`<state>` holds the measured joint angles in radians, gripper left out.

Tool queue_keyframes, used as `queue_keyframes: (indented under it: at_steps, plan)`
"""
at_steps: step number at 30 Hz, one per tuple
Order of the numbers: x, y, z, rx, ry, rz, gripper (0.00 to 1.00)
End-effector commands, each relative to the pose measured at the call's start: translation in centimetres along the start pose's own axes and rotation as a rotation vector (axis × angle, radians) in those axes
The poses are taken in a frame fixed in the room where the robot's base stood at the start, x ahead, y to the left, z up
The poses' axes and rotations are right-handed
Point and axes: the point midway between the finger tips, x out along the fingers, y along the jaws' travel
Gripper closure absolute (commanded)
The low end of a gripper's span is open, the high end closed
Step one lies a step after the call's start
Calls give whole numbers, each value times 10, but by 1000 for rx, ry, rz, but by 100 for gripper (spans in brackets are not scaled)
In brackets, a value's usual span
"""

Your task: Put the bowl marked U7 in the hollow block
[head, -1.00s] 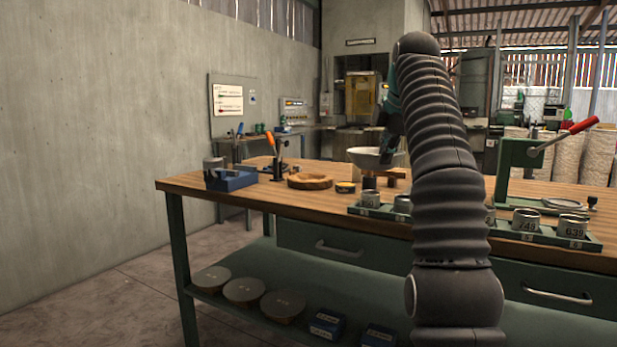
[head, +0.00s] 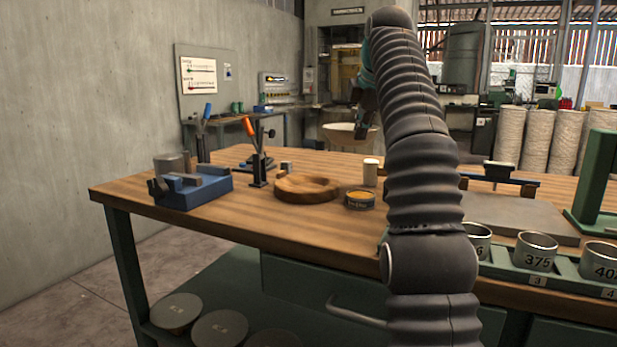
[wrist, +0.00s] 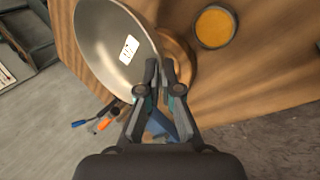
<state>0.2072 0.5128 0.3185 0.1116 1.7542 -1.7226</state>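A pale metal bowl (head: 344,131) is raised above the far side of the bench, partly covered by my arm in the head view. In the wrist view the bowl (wrist: 97,45) is large and tilted, with a white tag inside; its mark is too small to read surely. My gripper (wrist: 161,70) is shut on the bowl's rim; in the head view it (head: 361,122) is at the bowl's right side. The round wooden hollow block (head: 306,189) lies on the bench, below and nearer than the bowl. In the wrist view the block (wrist: 180,62) is partly hidden behind bowl and gripper.
A yellow-topped tin (head: 360,200) and a white cylinder (head: 370,172) stand right of the block. An orange-handled clamp (head: 256,155) and a blue vise (head: 193,188) stand to its left. Numbered metal cups (head: 537,251) sit in a rack at the right.

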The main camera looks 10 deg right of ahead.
Motion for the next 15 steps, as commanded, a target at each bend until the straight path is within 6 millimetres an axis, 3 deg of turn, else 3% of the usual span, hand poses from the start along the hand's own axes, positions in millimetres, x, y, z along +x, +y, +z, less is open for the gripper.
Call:
queue_keyframes:
  at_steps: [7,15]
  plan:
    - [12,-3,-19,-6,2,-2,100]
    - [47,-4,-67,-9,4,-3,100]
